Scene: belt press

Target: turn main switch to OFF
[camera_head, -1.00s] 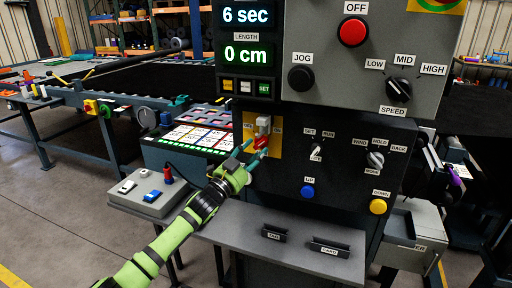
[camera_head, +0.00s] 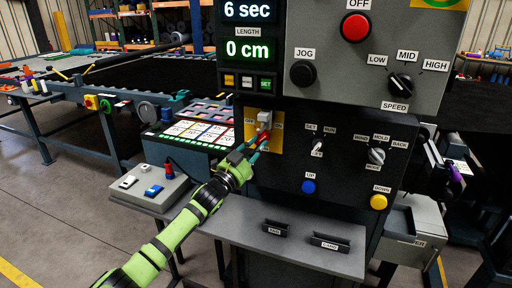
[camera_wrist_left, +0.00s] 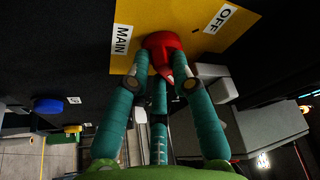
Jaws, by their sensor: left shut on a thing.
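The main switch is a red handle (camera_wrist_left: 162,44) on a yellow plate (camera_wrist_left: 190,15) with MAIN and OFF labels, in the left wrist view. In the head view the yellow plate (camera_head: 250,131) sits on the left of the black panel, below the display, with a grey part at its top. My left gripper (camera_head: 250,150) reaches it from below left. Its teal fingers (camera_wrist_left: 160,72) are shut on the red handle, which they partly hide. The handle's exact angle is hard to tell in the head view. My right gripper is not in view.
The black panel carries a blue button (camera_head: 309,186), a yellow button (camera_head: 378,202) and knobs such as the mode knob (camera_head: 376,155). A red stop button (camera_head: 355,28) is above. A grey shelf (camera_head: 230,225) juts out below.

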